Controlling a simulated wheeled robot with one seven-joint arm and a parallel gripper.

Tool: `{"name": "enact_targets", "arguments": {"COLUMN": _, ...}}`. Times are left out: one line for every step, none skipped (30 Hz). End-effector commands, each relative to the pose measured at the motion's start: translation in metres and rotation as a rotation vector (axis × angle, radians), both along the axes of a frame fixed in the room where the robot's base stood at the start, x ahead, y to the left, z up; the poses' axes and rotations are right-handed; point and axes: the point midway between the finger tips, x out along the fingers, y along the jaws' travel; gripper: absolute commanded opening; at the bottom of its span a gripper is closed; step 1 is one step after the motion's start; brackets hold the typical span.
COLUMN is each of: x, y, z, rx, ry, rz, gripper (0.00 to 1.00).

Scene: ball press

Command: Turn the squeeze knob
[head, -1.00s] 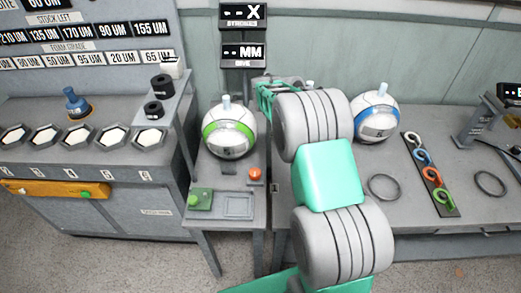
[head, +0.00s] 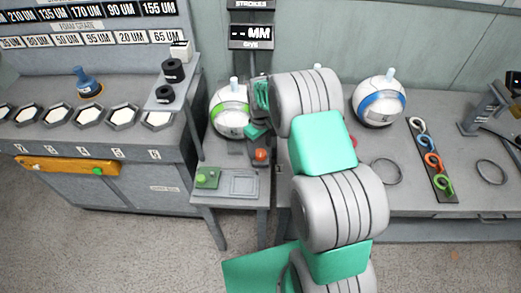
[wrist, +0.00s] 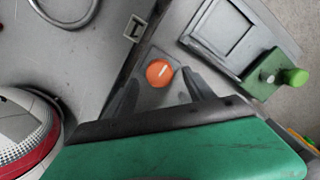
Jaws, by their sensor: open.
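The squeeze knob looks to be the round orange knob (head: 261,154) with a pale line across its top, on the small grey stand. In the wrist view the knob (wrist: 159,72) shows clearly between my fingers, just past their tips. My gripper (wrist: 161,80) is open and empty, with one finger on each side of the knob. I cannot tell its exact height above it. In the head view my gripper (head: 258,132) is small and partly hidden by my arm, just behind the knob. A green-banded ball (head: 230,112) sits on the stand behind the knob.
A green box with a round button (head: 207,177) and a shallow square tray (head: 244,184) are at the stand's front. A red-banded ball (wrist: 25,135) is at the wrist view's lower left.

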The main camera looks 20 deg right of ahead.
Motion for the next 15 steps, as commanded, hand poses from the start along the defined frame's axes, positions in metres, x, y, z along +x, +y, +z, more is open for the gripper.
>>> {"name": "enact_targets", "arguments": {"x": -0.001, "y": 0.000, "z": -0.008, "rx": 0.000, "ry": 0.002, "rz": -0.001, "gripper": 0.62}}
{"name": "enact_targets", "arguments": {"x": 0.000, "y": 0.000, "z": -0.013, "rx": 0.000, "ry": 0.001, "rz": -0.001, "gripper": 0.62}}
{"name": "enact_targets", "arguments": {"x": 0.000, "y": 0.000, "z": -0.019, "rx": 0.000, "ry": 0.001, "rz": -0.001, "gripper": 0.62}}
{"name": "enact_targets", "arguments": {"x": 0.000, "y": 0.000, "z": -0.022, "rx": 0.000, "ry": 0.001, "rz": -0.002, "gripper": 0.62}}
{"name": "enact_targets", "arguments": {"x": 0.000, "y": 0.000, "z": -0.025, "rx": 0.000, "ry": 0.000, "rz": -0.002, "gripper": 0.62}}
{"name": "enact_targets", "arguments": {"x": 0.000, "y": 0.000, "z": -0.028, "rx": 0.000, "ry": -0.001, "rz": -0.002, "gripper": 0.62}}
{"name": "enact_targets", "arguments": {"x": 0.001, "y": 0.000, "z": -0.029, "rx": 0.000, "ry": -0.001, "rz": -0.002, "gripper": 0.62}}
{"name": "enact_targets", "arguments": {"x": 0.001, "y": 0.000, "z": -0.030, "rx": -0.001, "ry": -0.003, "rz": -0.002, "gripper": 0.62}}
{"name": "enact_targets", "arguments": {"x": 0.001, "y": 0.000, "z": -0.031, "rx": -0.001, "ry": -0.003, "rz": -0.003, "gripper": 0.62}}
{"name": "enact_targets", "arguments": {"x": 0.001, "y": 0.000, "z": -0.031, "rx": -0.001, "ry": -0.003, "rz": -0.003, "gripper": 0.62}}
{"name": "enact_targets", "arguments": {"x": 0.001, "y": 0.000, "z": -0.031, "rx": -0.001, "ry": -0.003, "rz": -0.003, "gripper": 0.62}}
{"name": "enact_targets", "arguments": {"x": 0.001, "y": 0.000, "z": -0.031, "rx": -0.001, "ry": -0.003, "rz": -0.003, "gripper": 0.62}}
{"name": "enact_targets", "arguments": {"x": 0.001, "y": 0.000, "z": -0.031, "rx": -0.001, "ry": -0.003, "rz": -0.003, "gripper": 0.62}}
{"name": "enact_targets", "arguments": {"x": 0.001, "y": 0.000, "z": -0.031, "rx": -0.001, "ry": -0.003, "rz": -0.003, "gripper": 0.62}}
{"name": "enact_targets", "arguments": {"x": 0.001, "y": 0.000, "z": -0.031, "rx": -0.001, "ry": -0.003, "rz": -0.003, "gripper": 0.59}}
